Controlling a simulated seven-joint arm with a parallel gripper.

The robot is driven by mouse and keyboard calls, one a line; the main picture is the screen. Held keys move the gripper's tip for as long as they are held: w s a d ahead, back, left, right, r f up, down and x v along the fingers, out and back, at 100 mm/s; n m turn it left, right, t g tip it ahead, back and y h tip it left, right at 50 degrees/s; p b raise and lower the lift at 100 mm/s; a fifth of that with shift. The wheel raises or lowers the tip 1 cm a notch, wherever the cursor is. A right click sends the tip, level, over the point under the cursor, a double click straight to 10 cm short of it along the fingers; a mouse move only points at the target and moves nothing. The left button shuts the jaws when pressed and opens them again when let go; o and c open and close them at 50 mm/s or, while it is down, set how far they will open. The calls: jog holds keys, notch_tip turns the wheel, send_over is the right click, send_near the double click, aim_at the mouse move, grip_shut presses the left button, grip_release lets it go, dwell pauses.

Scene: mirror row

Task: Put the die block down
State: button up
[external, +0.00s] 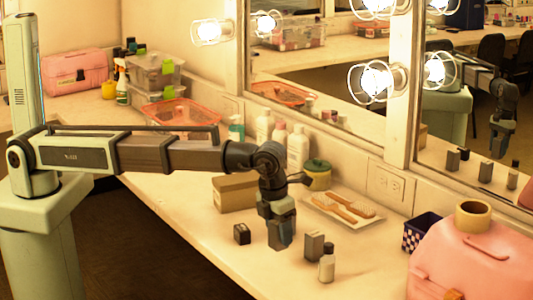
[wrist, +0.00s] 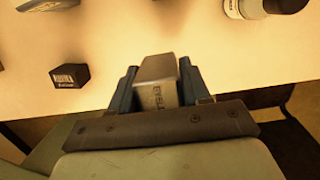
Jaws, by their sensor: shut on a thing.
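My gripper (wrist: 158,90) is shut on a grey block with lettering on its side, which I take to be the die block (wrist: 157,95). The block sits between the two blue-grey fingers in the wrist view. In the external view my gripper (external: 281,238) points down over the counter, between a small black box and a grey upright block. The held block is hard to tell apart from the fingers there. I cannot tell whether its underside touches the counter.
The small black box (external: 242,233) stands left of my gripper. The grey upright block (external: 314,245) and a dark-capped bottle (external: 327,265) stand close on the right. The counter's front edge is near.

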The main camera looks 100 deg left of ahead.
aim_at(279, 250)
jog(key=shift+f, duration=2.85)
jog(key=shift+f, duration=0.1)
jog(key=o, duration=1.2)
jog(key=r, duration=0.8)
jog(key=s+d+r, duration=0.1)
jog(key=r, duration=0.3)
jog(key=shift+s+d, duration=0.1)
